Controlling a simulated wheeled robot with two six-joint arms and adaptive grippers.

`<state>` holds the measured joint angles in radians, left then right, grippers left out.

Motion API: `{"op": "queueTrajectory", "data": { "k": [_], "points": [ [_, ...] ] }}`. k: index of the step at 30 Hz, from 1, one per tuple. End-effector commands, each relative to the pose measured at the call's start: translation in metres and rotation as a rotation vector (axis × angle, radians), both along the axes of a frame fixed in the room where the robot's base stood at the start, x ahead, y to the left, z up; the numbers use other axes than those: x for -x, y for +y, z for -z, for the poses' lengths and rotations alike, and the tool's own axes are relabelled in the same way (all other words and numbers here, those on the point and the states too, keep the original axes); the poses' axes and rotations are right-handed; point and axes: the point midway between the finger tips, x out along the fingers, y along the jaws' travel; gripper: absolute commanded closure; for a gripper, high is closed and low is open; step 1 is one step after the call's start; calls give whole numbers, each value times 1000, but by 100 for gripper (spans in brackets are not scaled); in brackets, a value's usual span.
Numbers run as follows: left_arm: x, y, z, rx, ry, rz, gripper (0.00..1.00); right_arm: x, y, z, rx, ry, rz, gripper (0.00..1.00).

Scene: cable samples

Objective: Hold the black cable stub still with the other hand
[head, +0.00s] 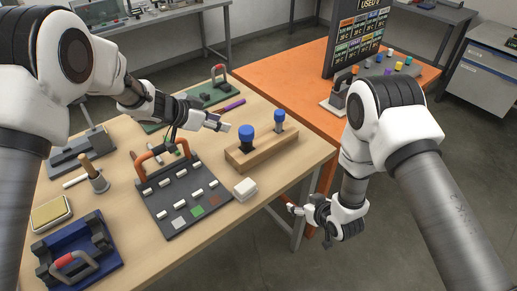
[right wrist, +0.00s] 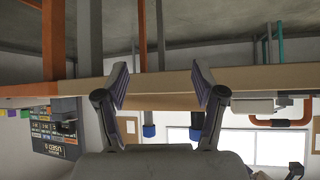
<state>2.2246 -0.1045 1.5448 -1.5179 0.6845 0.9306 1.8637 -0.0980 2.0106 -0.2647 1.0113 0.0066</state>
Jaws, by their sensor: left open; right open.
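Two upright dark stubs with blue caps stand in a wooden block (head: 262,151) near the right edge of the table: a bigger near one (head: 247,140) and a smaller far one (head: 279,121). I cannot tell for sure which is the black cable stub. My left gripper (head: 203,123) is open, above the table just left of the block, apart from the stubs. My right gripper (head: 309,217) is open and empty, beyond the table's right edge. In the right wrist view its spread fingers (right wrist: 162,85) face the table edge, with a blue-capped stub (right wrist: 148,118) behind, between them.
A blue holder (head: 77,256) is at the near left. An orange table (head: 289,70) with a sign board adjoins at the back. Open floor lies right of the table.

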Motion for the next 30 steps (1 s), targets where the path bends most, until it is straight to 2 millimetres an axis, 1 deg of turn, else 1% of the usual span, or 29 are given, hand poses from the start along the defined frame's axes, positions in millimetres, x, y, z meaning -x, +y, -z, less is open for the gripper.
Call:
{"op": "queueTrajectory", "data": {
  "k": [1,2,3,4,6,7,9,10,12,14,17,24,27,30],
  "points": [
    [0,0,0,0,-1,1,58,-28,15,-19,-16,-92,-45,31],
    [0,0,0,0,-1,1,58,-43,24,-32,-26,-147,-71,31],
    [0,0,-1,0,-1,1,58,-61,36,-48,-40,-217,-107,31],
    [0,0,-1,0,-1,1,58,-73,46,-60,-52,-262,-134,31],
    [0,0,0,0,-1,1,58,-96,70,-83,-85,-341,-189,31],
    [0,0,0,0,-1,1,58,-103,81,-91,-101,-360,-210,31],
    [0,0,0,0,-1,1,58,-116,102,-101,-141,-374,-244,31],
    [0,0,0,0,-1,1,58,-119,109,-104,-153,-374,-254,31],
    [0,0,0,0,-1,1,58,-124,120,-109,-173,-375,-269,31],
    [0,0,0,0,-1,1,58,-128,125,-109,-181,-374,-274,31],
    [0,0,0,0,-1,1,58,-137,132,-106,-183,-373,-275,31],
    [0,0,0,0,-1,1,58,-170,156,-92,-182,-372,-273,31],
    [0,0,-1,0,-1,1,58,-180,163,-88,-182,-372,-272,31],
    [0,0,0,0,-1,1,58,-185,166,-86,-181,-369,-271,31]
  ]
}}
